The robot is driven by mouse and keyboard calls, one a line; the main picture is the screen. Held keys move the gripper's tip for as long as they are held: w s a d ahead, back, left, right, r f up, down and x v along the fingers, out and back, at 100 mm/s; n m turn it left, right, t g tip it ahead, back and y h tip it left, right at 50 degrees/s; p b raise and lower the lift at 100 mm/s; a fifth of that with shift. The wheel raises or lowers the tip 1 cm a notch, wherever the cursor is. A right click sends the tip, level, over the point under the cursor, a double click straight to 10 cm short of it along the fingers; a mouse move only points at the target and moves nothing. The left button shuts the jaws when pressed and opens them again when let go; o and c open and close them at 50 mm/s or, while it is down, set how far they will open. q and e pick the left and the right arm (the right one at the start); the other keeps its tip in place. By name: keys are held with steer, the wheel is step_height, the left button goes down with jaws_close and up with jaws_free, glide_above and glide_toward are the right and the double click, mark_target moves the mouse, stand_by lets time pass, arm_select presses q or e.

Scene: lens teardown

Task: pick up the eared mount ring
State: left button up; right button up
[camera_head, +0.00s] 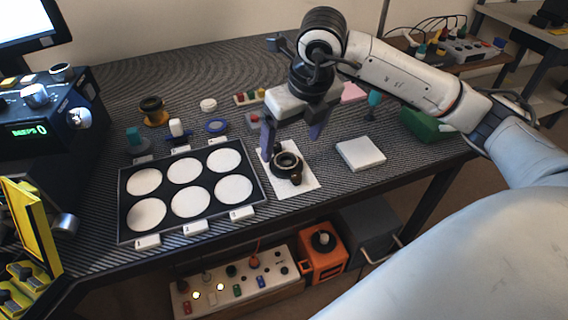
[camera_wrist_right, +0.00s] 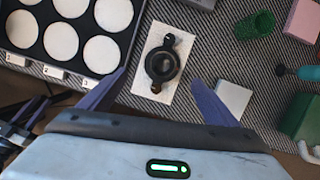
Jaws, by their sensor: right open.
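The eared mount ring (camera_head: 286,164) is a black ring with two small ears, lying on a white sheet (camera_head: 307,181) on the table. In the right wrist view, the ring (camera_wrist_right: 162,64) shows from above on the white sheet, its ears pointing to the upper right and lower left. My right gripper (camera_head: 291,143) is open, pointing down above and around the ring's place. In the wrist view, its two fingers (camera_wrist_right: 158,78) spread on either side of the sheet, with nothing between them touching.
A black tray (camera_head: 123,212) with several white round pads lies left of the sheet. A white block (camera_head: 360,153) lies to the right, a green box (camera_head: 428,125) beyond it.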

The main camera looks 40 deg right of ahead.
mark_target(288, 156)
steer(key=x, duration=0.2)
steer(key=shift+f, duration=0.4)
steer(key=x, duration=0.5)
steer(key=shift+w+d, duration=0.2)
steer(key=shift+d, duration=0.1)
steer(key=shift+r, duration=0.1)
steer(key=c, duration=1.1)
